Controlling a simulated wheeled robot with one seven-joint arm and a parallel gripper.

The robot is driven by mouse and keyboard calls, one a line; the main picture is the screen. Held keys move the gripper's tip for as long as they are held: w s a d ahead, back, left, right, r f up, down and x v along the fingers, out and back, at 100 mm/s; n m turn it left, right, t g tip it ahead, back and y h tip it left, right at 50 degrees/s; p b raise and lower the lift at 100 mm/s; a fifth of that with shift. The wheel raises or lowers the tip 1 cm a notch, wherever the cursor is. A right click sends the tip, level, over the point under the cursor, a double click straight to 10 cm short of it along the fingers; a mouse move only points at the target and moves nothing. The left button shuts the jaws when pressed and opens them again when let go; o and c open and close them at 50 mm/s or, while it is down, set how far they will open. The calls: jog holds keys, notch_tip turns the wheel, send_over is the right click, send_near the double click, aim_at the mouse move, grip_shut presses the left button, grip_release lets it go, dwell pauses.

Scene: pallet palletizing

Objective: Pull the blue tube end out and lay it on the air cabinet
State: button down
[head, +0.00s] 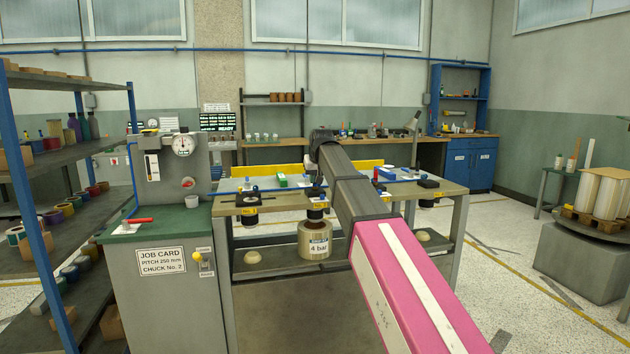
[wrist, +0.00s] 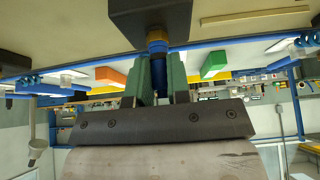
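In the wrist view the green fingers of my gripper (wrist: 160,80) stand on both sides of the dark blue tube end (wrist: 159,72), with no clear gap. Just beyond them is a blue ring with a brass-coloured collar (wrist: 157,39) against a black block (wrist: 150,16); the tube end appears to be still in it. In the head view my arm reaches over the bench at the middle chuck, and hides the gripper's fingers.
The bench (head: 283,212) carries chucks with yellow number tags, a green-and-white box (head: 281,180) and a yellow strip behind. A "4 bar" cylinder (head: 315,240) stands on its lower shelf. A blue-posted shelf (head: 25,180) is left of the cabinet.

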jog(key=shift+r, duration=0.15)
jog(key=shift+r, duration=2.45)
